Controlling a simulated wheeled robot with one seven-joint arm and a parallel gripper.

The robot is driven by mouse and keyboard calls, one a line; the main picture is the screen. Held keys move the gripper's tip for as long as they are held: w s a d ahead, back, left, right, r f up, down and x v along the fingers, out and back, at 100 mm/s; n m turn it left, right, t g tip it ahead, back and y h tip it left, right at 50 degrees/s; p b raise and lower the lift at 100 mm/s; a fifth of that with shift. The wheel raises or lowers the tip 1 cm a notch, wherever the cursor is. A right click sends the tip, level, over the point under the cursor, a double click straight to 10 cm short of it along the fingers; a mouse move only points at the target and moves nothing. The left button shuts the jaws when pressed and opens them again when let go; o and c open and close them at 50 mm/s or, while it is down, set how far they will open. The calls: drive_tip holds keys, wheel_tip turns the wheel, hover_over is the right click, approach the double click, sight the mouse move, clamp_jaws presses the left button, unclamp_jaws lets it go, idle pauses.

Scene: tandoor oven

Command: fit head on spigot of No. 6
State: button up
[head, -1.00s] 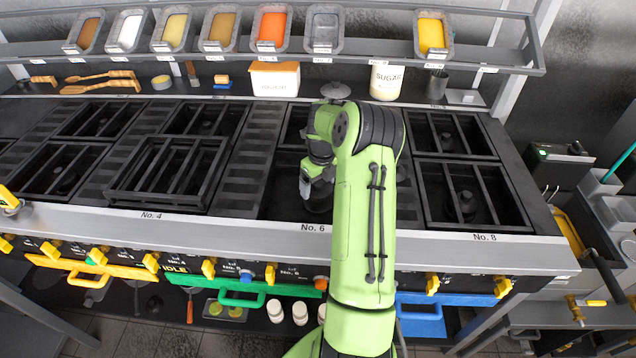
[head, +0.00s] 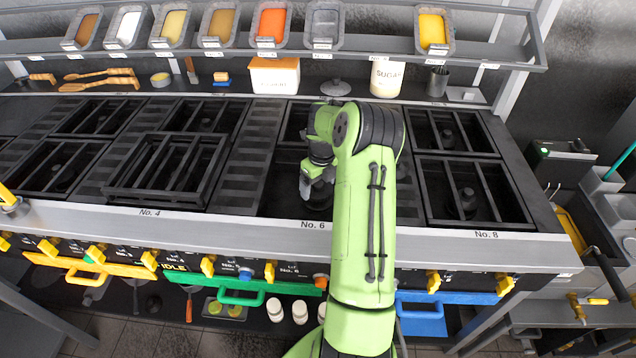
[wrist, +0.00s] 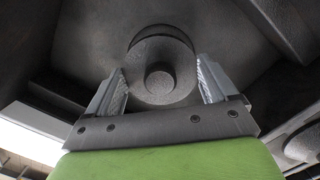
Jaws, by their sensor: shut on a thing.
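My gripper (head: 314,190) is over the front bay of No. 6, whose label (head: 316,225) is on the steel front edge. In the wrist view my gripper (wrist: 161,85) is shut on a dark, round burner head (wrist: 161,50), with one finger on each side of it. A smaller round part shows at the middle of the head. In the head view the burner head (head: 320,197) is a dark shape low in the bay, partly behind my gripper. The spigot of No. 6 is hidden. I cannot tell whether the head touches it.
The No. 6 front bay has no grate over its left part. A grate (head: 165,170) sits over No. 4 to the left, and No. 8 (head: 470,190) is on the right. A container rail (head: 270,50), a sugar jar (head: 386,77) and a white box (head: 274,78) stand behind.

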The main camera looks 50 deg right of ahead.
drive_tip(key=shift+f+b, duration=0.55)
drive_tip(key=shift+f, duration=0.25)
drive_tip(key=o, duration=1.6)
drive_tip(key=shift+s+r+p, duration=0.15)
drive_tip(key=shift+r+p, duration=0.7)
drive_tip(key=shift+r, duration=0.5)
drive_tip(key=shift+s+r+p, duration=0.2)
drive_tip(key=shift+r+p, duration=0.7)
drive_tip(key=shift+r, duration=0.4)
drive_tip(key=shift+s+r+p, duration=0.15)
drive_tip(key=shift+r+p, duration=0.7)
drive_tip(key=shift+r, duration=0.5)
drive_tip(key=shift+f, duration=0.1)
